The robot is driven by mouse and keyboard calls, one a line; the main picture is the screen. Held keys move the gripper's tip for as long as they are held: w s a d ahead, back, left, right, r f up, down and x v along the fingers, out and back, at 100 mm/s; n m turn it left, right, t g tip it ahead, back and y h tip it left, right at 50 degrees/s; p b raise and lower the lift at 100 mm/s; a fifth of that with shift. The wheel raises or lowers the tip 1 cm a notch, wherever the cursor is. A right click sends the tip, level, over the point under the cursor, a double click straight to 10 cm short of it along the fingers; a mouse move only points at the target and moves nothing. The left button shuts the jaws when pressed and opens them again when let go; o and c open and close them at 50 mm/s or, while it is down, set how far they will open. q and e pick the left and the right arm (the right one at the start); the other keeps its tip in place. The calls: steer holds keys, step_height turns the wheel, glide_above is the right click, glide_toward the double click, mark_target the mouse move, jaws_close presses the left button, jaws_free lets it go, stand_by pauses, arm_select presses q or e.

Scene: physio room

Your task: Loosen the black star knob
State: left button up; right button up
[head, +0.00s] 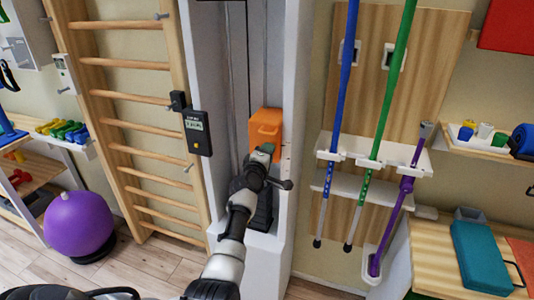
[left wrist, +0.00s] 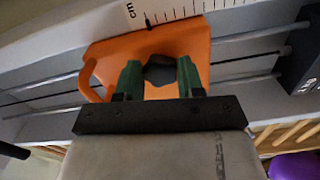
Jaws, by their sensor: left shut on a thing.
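The black star knob (left wrist: 158,71) sits on the front of an orange sliding block (left wrist: 190,45). In the left wrist view my left gripper (left wrist: 159,76) has its two green fingers shut on the knob from both sides. In the head view the orange block (head: 265,124) is on the white upright column, and my left gripper (head: 265,149) meets its lower front. The knob is hidden there behind my gripper. My right gripper is not in view.
The white column (head: 207,60) carries vertical rails and a scale with a "cm" mark. A black display box (head: 198,133) hangs at its left edge, near wooden wall bars (head: 125,110). Blue, green and purple poles stand in a white rack (head: 415,160) at right.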

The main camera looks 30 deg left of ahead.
arm_select(q)
steer(key=shift+r+n+p, duration=0.15)
steer(key=shift+n+p, duration=0.7)
steer(key=shift+n, duration=2.85)
steer(key=o, duration=0.9)
steer(key=shift+o, duration=0.2)
steer(key=shift+d, duration=0.1)
steer(key=shift+s, duration=0.1)
steer(key=v, duration=1)
steer(key=shift+s, duration=0.3)
